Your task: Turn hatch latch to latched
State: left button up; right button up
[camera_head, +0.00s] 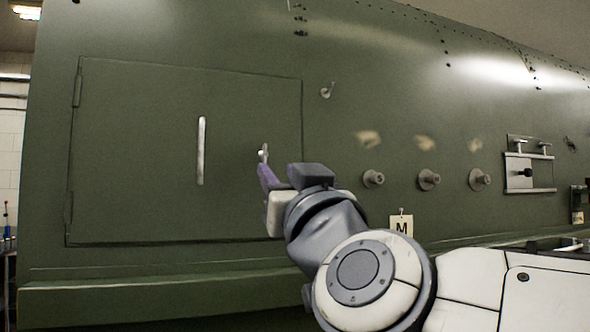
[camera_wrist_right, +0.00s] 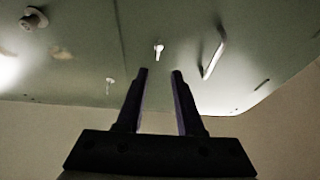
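The hatch (camera_head: 130,150) is a closed green panel set in the green fuselage wall, with hinges at its left edge. A pale vertical handle (camera_head: 201,150) is on it and also shows in the right wrist view (camera_wrist_right: 214,58). The small metal hatch latch (camera_head: 263,151) sits near the hatch's right edge; its lever looks roughly upright. My right gripper (camera_head: 279,172) is just below and in front of the latch. In the right wrist view its two dark fingers (camera_wrist_right: 160,72) are apart and empty, with the latch (camera_wrist_right: 158,50) beyond the tips, between their lines. My left gripper is not in view.
A small hook (camera_head: 326,90) is on the wall right of the hatch. Several round studs (camera_head: 429,179) stick out farther right, beside a metal bracket (camera_head: 528,172). A green ledge (camera_head: 150,295) runs under the hatch.

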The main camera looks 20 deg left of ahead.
aim_at(266, 148)
jog(key=p+x, duration=0.2)
jog(key=x, duration=0.2)
jog(key=r+p+x, duration=0.1)
jog(key=x, duration=0.4)
jog(key=shift+d+p, duration=0.2)
jog(key=shift+p, duration=0.15)
jog(key=shift+w+a+r, duration=0.1)
jog(key=shift+w+a, duration=0.3)
jog(key=shift+w, duration=0.15)
grip_shut()
